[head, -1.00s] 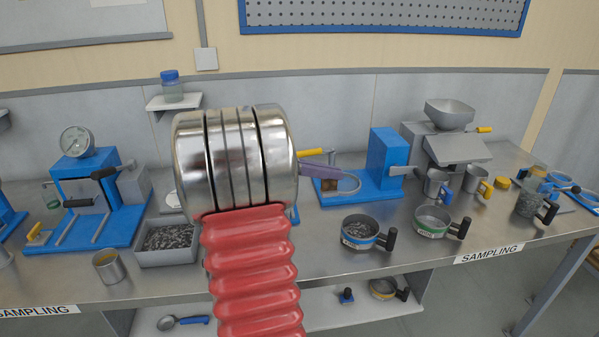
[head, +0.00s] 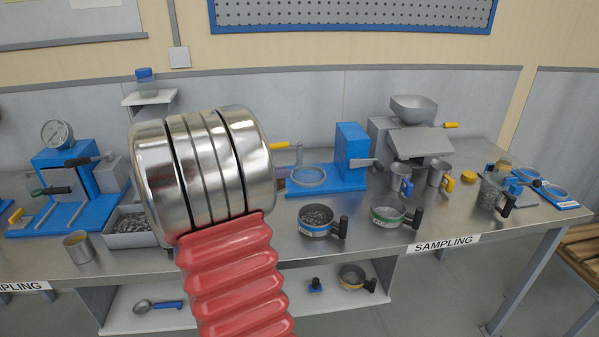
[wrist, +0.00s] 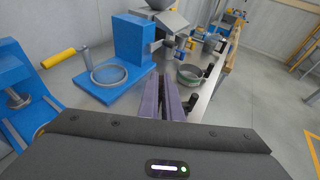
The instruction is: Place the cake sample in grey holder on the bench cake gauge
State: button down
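My gripper (wrist: 164,98) shows in the wrist view as two purple fingers lying close together, with only a thin gap and nothing visible between them. In the head view my metal wrist and red sleeve hide most of it. I cannot pick out the cake sample in its grey holder with certainty. A blue bench device with a dial (head: 57,135) stands at the left, and I cannot tell whether it is the cake gauge. Another blue device (head: 352,150) with a ring plate stands right of my arm; in the wrist view it (wrist: 130,45) is just left of the fingers.
A grey hopper machine (head: 412,125) stands at the back right. Two black-handled pans, one with a blue band (head: 316,222) and one with a green band (head: 388,217), sit near the front edge. A metal cup (head: 78,247) and a tray (head: 128,238) are at the left.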

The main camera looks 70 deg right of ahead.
jog(key=w+a+f+n+t, duration=0.2)
jog(key=w+a+n+t, duration=0.2)
jog(key=w+a, duration=0.35)
jog(key=w+a+f+n+t+h, duration=0.1)
jog(key=w+a+f+n+t, duration=0.2)
jog(key=w+a+t, duration=0.4)
jog(key=w+a+f+n+t, duration=0.2)
jog(key=w+a+n, duration=0.3)
jog(key=w, duration=0.4)
jog(key=w+a+f+n+t+y, duration=0.1)
jog(key=a+f+n+t+y, duration=0.2)
jog(key=a, duration=0.8)
jog(key=w+a+f+n+t+y, duration=0.1)
jog(key=a+f+n+t+y, duration=0.1)
jog(key=a, duration=0.8)
jog(key=w+a+f+n+t+y, duration=0.1)
jog(key=a+f+n+t+y, duration=0.2)
jog(key=a+f, duration=0.3)
jog(key=a+y, duration=0.1)
jog(key=a, duration=0.4)
jog(key=shift+w+a+f+n+t, duration=0.25)
jog(key=shift+w+a+n+t, duration=0.05)
jog(key=shift+w+n, duration=0.1)
